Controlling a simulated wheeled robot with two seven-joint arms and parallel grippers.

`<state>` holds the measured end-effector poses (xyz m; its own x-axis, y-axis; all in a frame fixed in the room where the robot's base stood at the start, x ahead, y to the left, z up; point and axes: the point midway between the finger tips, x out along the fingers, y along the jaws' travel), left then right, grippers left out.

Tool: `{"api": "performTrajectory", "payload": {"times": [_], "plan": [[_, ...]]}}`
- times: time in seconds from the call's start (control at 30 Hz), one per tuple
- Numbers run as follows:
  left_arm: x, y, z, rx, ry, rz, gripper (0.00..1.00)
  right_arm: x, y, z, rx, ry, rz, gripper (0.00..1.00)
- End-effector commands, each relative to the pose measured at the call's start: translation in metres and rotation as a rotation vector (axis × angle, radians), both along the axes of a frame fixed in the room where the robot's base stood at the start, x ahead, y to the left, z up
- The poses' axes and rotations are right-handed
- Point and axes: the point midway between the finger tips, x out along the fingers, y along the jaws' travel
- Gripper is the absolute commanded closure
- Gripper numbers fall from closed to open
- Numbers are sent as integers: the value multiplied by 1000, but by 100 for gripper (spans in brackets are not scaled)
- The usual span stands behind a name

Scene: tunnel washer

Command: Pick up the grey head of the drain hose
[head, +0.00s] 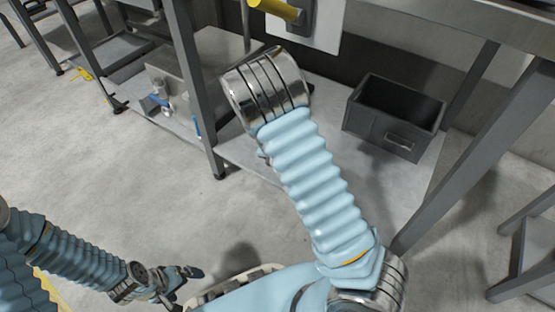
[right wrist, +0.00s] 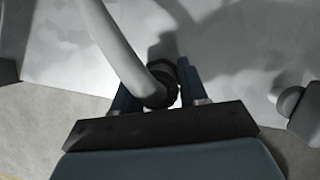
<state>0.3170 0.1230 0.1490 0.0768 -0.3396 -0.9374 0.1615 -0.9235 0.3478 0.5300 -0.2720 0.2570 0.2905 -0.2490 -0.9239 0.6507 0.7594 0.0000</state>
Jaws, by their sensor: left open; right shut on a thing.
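In the right wrist view the grey head of the drain hose (right wrist: 152,86) sits between the two fingers of my right gripper (right wrist: 158,78). The gripper is shut on it. A grey tube runs from it to the top left, and a dark round collar shows at its end. In the head view my right arm covers the middle, and neither its gripper nor the hose head shows there. My left gripper (head: 182,284) is low at the left in the head view, open and empty, away from the hose.
A dark open bin (head: 395,118) stands on the low shelf under the steel frame. A grey frame leg (head: 195,90) stands left of my right arm. A yellow handle (head: 275,9) is at the top. A blue valve (head: 160,98) is at the left.

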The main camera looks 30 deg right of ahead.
Motion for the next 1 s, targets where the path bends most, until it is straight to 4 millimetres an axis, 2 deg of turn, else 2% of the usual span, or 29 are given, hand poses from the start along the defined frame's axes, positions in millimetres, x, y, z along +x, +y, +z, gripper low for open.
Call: {"api": "performTrajectory", "payload": {"times": [0.03,0.1,0.37,0.47,0.7,0.8,1.0], "plan": [[0,0,0,0,0,0,0,0,0,0,0,0,0,79],[0,0,0,0,0,0,0,0,0,0,0,0,0,90],[0,0,2,0,0,0,0,0,0,4,0,-1,0,91],[0,0,7,0,1,0,0,1,0,18,1,-2,0,91],[-1,0,25,-1,5,-3,0,1,1,71,2,-4,2,91],[-1,-1,30,-1,6,-3,0,1,0,87,1,-3,1,91],[-1,0,32,-1,6,-3,0,0,0,101,1,-1,0,91]]}}
